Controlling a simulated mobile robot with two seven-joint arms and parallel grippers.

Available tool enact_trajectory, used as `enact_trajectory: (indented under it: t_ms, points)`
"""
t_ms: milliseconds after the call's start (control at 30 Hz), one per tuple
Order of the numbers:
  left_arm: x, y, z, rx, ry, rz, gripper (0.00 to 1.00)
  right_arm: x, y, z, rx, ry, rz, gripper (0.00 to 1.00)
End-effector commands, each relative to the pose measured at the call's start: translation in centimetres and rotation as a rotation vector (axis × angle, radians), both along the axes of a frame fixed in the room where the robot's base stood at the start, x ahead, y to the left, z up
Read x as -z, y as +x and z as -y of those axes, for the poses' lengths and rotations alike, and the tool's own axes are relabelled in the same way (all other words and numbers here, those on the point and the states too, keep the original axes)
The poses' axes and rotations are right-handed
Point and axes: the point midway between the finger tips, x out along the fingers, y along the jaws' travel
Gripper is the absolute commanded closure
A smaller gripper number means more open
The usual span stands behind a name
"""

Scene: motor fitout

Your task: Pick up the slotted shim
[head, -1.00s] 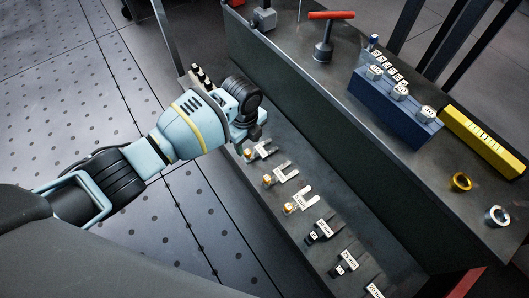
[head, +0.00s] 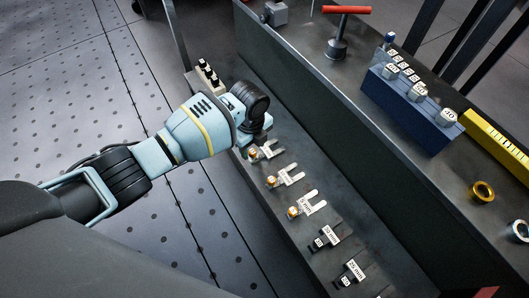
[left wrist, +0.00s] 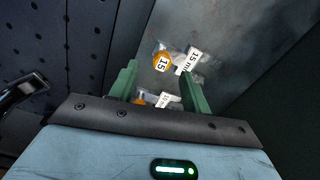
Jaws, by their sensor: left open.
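Several slotted shims lie in a row on the low dark ledge. In the head view the shim at the far end (head: 268,151) has an orange tag and a pale forked plate. Two similar shims (head: 286,177) (head: 307,204) lie nearer. My left gripper (head: 261,136) is just above the far-end shim, partly hiding it. In the left wrist view my gripper's green fingers (left wrist: 158,72) are spread, with nothing held. A shim tagged 15 (left wrist: 176,60) lies past the fingertips, and another shim (left wrist: 155,100) shows between the fingers, partly hidden by the gripper body. My right gripper is not in view.
Darker labelled pieces (head: 327,236) continue the ledge row toward me. A tall grey wall (head: 330,120) runs along the ledge's right side. The upper surface holds a blue block (head: 410,110), a yellow block (head: 495,143), a gold ring (head: 482,191) and a red-handled tool (head: 340,35).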

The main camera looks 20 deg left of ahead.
Motion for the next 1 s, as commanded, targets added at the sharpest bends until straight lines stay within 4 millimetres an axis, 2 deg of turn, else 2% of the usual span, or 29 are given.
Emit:
enact_trajectory:
  t_ms: [33, 200, 467, 833, 1000]
  points:
    - [1.1, 0.2, -0.2, -0.001, 0.000, -0.003, 0.52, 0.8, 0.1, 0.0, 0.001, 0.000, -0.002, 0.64]
    - [3.1, 0.3, -0.2, 0.001, 0.001, -0.002, 0.52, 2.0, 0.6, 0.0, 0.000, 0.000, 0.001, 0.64]
    - [3.2, 0.3, -0.2, 0.001, 0.001, 0.000, 0.52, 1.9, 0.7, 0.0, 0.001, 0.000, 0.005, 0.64]
    - [3.2, 0.3, -0.2, 0.001, 0.000, 0.000, 0.99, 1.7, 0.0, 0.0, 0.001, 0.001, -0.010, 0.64]
    - [3.1, 0.4, -0.2, 0.001, -0.001, 0.003, 1.00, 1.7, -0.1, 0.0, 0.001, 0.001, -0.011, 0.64]
